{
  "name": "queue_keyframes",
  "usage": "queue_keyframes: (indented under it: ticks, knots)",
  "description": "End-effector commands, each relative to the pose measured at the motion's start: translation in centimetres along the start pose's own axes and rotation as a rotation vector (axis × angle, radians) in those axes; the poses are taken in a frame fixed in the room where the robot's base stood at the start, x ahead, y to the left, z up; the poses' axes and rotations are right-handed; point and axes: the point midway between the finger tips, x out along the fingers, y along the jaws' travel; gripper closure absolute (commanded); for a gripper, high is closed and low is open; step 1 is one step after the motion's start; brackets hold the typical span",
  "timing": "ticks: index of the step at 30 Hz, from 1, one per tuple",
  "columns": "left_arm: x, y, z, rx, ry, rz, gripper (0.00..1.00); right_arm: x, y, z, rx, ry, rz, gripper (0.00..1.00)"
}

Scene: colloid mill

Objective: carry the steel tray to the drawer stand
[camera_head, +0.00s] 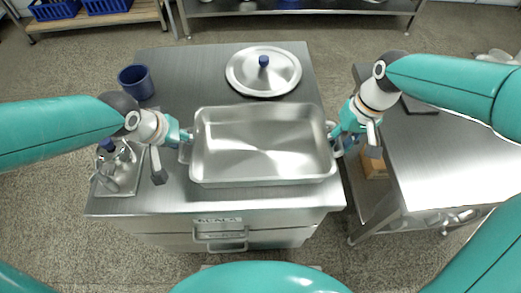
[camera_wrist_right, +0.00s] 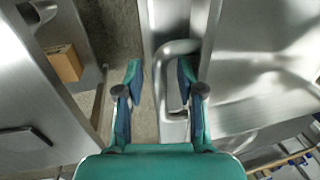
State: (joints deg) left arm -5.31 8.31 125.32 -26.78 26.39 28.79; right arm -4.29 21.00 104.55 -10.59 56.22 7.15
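The steel tray (camera_head: 262,142) is a deep, empty rectangular pan with a loop handle at each end. It is level over the front part of the drawer stand (camera_head: 200,80) and appears to rest on its top. My left gripper (camera_head: 187,137) is at the tray's left handle; its fingers are too small to judge. My right gripper (camera_head: 335,132) is at the right handle. In the right wrist view, the right gripper (camera_wrist_right: 160,85) has its fingers apart, with the tray handle (camera_wrist_right: 163,100) between them, nearer the right finger. The tray (camera_wrist_right: 265,60) fills that view's right side.
A round lid (camera_head: 282,75) with a blue knob and a blue cup (camera_head: 136,80) stand at the back of the stand. A small tray of metal parts (camera_head: 117,180) is at its left. A steel table (camera_head: 445,165) is at the right, across a narrow gap with a cardboard box (camera_head: 374,168).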

Motion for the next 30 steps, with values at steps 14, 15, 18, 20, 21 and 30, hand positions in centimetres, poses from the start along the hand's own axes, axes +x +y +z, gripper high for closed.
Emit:
queue_keyframes:
  ticks: [14, 15, 18, 20, 21, 30]
  knots:
    - [-8.7, -0.1, -0.1, -0.002, 0.006, 0.002, 0.62, 0.0, -0.1, 0.0, -0.002, -0.001, -0.001, 0.62]
    - [-9.3, -0.1, -0.1, -0.002, 0.006, 0.001, 0.62, 0.0, -0.1, 0.0, -0.002, -0.001, -0.001, 0.62]
    - [-10.4, -0.1, -0.1, -0.003, 0.004, 0.002, 0.62, 0.0, -0.1, 0.0, -0.002, 0.000, -0.001, 0.62]
    - [-10.8, -0.1, 0.0, -0.002, 0.003, 0.001, 0.62, -0.1, -0.1, 0.0, -0.002, 0.000, -0.001, 0.62]
    - [-11.0, -0.1, 0.0, -0.002, 0.002, 0.001, 0.62, -0.2, -0.1, -0.1, -0.002, 0.000, -0.001, 0.62]
    - [-11.2, -0.1, 0.0, -0.002, 0.001, 0.001, 0.62, -4.1, -0.1, -0.2, -0.002, 0.006, -0.001, 0.62]
